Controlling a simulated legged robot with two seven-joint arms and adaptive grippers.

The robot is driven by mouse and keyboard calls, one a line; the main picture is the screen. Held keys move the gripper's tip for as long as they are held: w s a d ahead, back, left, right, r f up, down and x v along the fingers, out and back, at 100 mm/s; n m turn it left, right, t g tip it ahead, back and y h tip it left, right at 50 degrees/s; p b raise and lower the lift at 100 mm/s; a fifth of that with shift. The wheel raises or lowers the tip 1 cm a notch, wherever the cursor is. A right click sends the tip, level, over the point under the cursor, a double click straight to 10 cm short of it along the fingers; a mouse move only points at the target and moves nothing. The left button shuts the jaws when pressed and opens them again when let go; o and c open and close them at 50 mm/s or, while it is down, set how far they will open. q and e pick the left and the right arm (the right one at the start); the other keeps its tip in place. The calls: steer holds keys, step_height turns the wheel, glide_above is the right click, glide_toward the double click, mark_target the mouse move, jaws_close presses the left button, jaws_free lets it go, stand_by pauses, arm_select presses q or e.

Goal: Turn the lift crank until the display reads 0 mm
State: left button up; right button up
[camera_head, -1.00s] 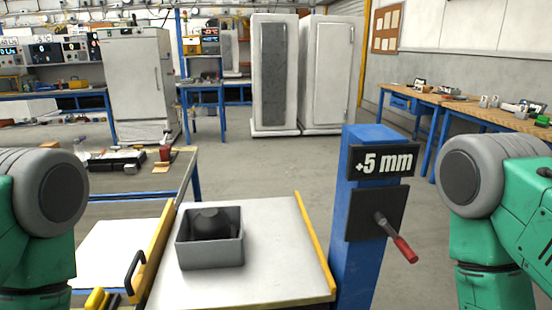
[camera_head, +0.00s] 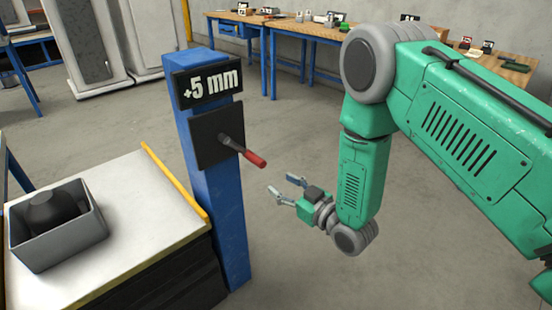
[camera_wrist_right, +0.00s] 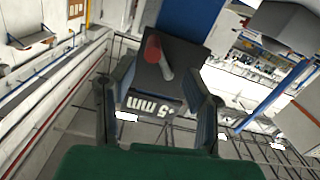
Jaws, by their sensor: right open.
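The lift crank (camera_head: 242,151) has a red grip and a short metal arm on a dark plate on the blue post (camera_head: 208,152). The display (camera_head: 208,82) above it reads +5 mm. My right gripper (camera_head: 281,190) is open and empty, to the right of and below the crank in the head view, apart from it. In the right wrist view, the red crank grip (camera_wrist_right: 153,49) and the upside-down display (camera_wrist_right: 150,106) show ahead, between the spread fingers (camera_wrist_right: 160,100). My left gripper is not in view.
A white-topped table (camera_head: 135,219) with a yellow edge strip stands left of the post. A grey bin (camera_head: 62,240) holding a dark object sits on it. Wooden workbenches (camera_head: 290,29) stand at the back. The floor right of the post is clear.

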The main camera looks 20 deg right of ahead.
mark_target(249, 160)
steer(key=shift+t, duration=0.3)
steer(key=b+x, duration=0.1)
steer(key=x, duration=0.8)
steer(key=r+b+x, duration=0.1)
steer(key=x, duration=0.4)
steer(key=shift+d+r+b, duration=0.1)
steer(key=shift+d+b, duration=0.05)
steer(key=shift+b, duration=0.2)
jaws_close()
steer(key=shift+s+a+f+m, duration=0.1)
steer(key=shift+a+f+m, duration=0.25)
steer(key=shift+m, duration=0.35)
steer(key=shift+s+a+f+m, duration=0.1)
steer(key=shift+a+m, duration=0.25)
steer(key=shift+m, duration=0.2)
steer(key=shift+s+a+f+m, duration=0.15)
steer(key=shift+a+m, duration=0.15)
steer(key=shift+m, duration=0.25)
